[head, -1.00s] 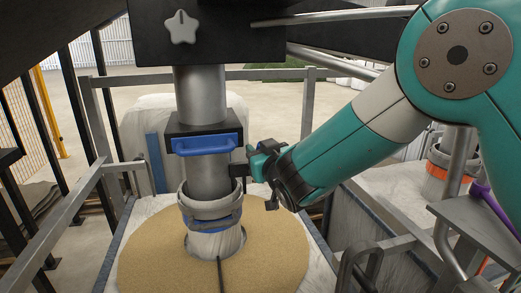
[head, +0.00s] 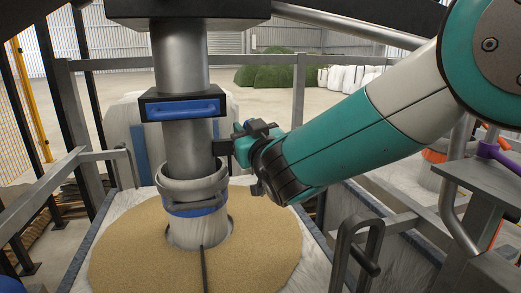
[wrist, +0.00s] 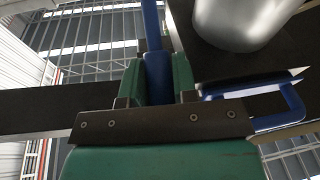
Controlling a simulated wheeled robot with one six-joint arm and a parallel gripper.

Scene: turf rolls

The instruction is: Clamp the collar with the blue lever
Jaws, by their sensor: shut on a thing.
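A grey pipe (head: 181,62) runs down into a bag spout (head: 196,232). A grey collar (head: 193,187) with a blue band (head: 196,209) is around the spout top. Above it, a black block with a blue handle (head: 183,107) is around the pipe. My gripper (head: 236,147) is just right of the pipe, between block and collar, against a dark bar. In the wrist view, the green fingers (wrist: 157,82) are shut on a blue lever (wrist: 152,28), which stands up between them. The lever is hidden in the head view. The blue handle also shows in the wrist view (wrist: 291,105).
Grey rails (head: 298,95) frame the bag.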

